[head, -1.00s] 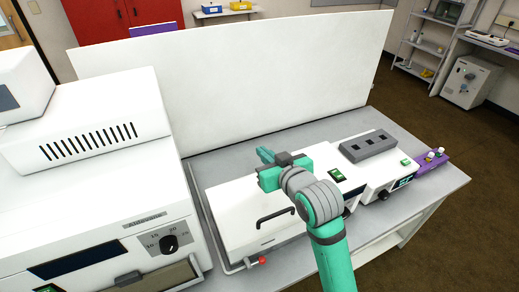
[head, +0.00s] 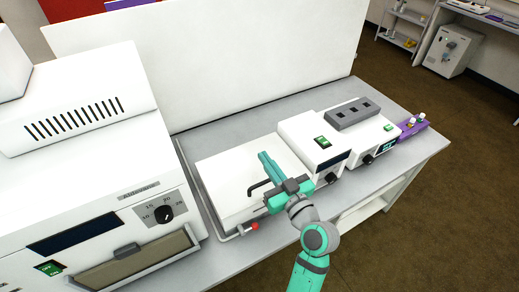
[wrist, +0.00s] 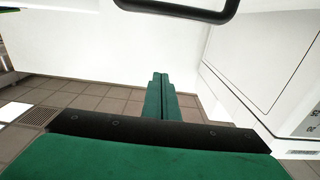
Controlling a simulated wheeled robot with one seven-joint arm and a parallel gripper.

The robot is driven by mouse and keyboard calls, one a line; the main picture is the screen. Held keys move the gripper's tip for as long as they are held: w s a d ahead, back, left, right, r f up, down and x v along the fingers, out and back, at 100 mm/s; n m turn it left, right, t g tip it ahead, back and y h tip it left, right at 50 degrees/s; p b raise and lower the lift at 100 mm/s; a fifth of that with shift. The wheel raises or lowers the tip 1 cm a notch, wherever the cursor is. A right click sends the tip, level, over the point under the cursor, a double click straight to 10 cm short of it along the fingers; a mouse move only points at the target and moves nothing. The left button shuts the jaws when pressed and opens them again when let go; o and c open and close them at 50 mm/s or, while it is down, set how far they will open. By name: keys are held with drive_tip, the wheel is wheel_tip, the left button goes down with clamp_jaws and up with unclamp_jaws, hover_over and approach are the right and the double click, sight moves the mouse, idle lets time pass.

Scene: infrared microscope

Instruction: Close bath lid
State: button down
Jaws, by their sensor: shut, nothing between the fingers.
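The bath is the low white box on the bench, with its white lid (head: 225,183) on top. The lid looks flat or nearly flat in the head view; I cannot tell whether it is fully seated. A black bar handle (head: 254,190) stands at the lid's front edge and shows at the top of the wrist view (wrist: 185,14). My gripper (head: 265,157) is over the right part of the lid, just right of the handle. Its fingers are pressed together and empty, also in the wrist view (wrist: 160,76). The gripper hides the lid's front right corner; contact is unclear.
A large white instrument (head: 90,190) stands close on the left. White units with a green switch (head: 322,143) and a grey block (head: 353,113) are to the right. A red knob (head: 255,226) sticks out at the front. A white panel (head: 210,60) closes the back.

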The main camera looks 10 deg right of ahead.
drive_tip(key=s+f, duration=0.1)
drive_tip(key=f, duration=0.1)
drive_tip(key=s+f, duration=0.1)
drive_tip(key=f, duration=0.2)
drive_tip(key=s+d+f, duration=0.1)
drive_tip(key=f, duration=0.1)
drive_tip(key=shift+f, duration=0.35)
drive_tip(key=shift+s+f, duration=0.15)
drive_tip(key=shift+f, duration=0.5)
drive_tip(key=shift+s+f, duration=0.15)
drive_tip(key=shift+f, duration=0.45)
drive_tip(key=shift+d, duration=0.1)
wheel_tip(320, 180, up, 6)
drive_tip(key=s, duration=0.1)
drive_tip(key=s+d+f, duration=0.3)
drive_tip(key=s+f, duration=0.2)
drive_tip(key=s, duration=0.2)
drive_tip(key=shift+s, duration=0.4)
drive_tip(key=shift+w, duration=0.1)
